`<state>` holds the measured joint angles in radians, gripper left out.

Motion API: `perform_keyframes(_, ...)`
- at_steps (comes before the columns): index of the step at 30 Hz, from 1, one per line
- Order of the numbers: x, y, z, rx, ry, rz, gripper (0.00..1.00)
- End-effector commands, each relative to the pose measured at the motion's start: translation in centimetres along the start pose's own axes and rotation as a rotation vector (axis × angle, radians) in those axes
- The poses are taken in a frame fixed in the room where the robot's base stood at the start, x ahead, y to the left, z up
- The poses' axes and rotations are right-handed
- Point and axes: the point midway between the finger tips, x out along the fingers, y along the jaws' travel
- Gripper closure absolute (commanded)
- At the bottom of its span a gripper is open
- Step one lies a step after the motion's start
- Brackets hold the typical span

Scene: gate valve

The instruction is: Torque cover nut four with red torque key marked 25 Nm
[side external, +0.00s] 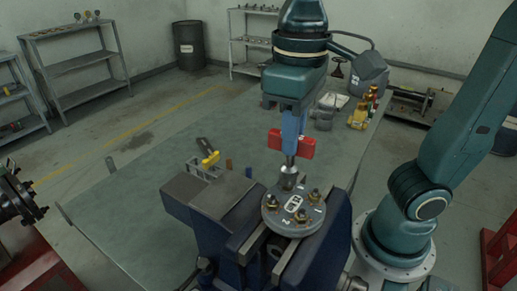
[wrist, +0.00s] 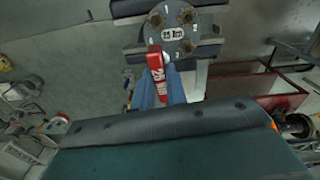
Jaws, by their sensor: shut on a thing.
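My gripper (side external: 291,140) is shut on the red torque key (side external: 300,145) and holds it upright, socket down. In the wrist view the red key (wrist: 155,70) shows between the blue fingers, with white lettering too small to read. The key's grey socket (side external: 289,178) is over the far nut position of the round grey cover (side external: 285,222); I cannot tell whether it is fully seated. The nut there is hidden. Brass nuts show at the other positions, such as the right nut (side external: 313,194).
The cover sits on a dark blue vise (side external: 225,240). A small rack (side external: 203,170) with a yellow-handled tool (side external: 210,158) stands behind it on the green table (side external: 150,170). The table's left part is clear.

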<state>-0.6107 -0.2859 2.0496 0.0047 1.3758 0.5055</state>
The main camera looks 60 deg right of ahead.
Motion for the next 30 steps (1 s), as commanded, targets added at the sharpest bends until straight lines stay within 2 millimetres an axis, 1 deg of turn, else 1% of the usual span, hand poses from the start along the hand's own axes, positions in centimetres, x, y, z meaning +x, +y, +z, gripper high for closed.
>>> perform_keyframes(30,1.1,0.0,0.0,0.000,0.000,0.000,1.00)
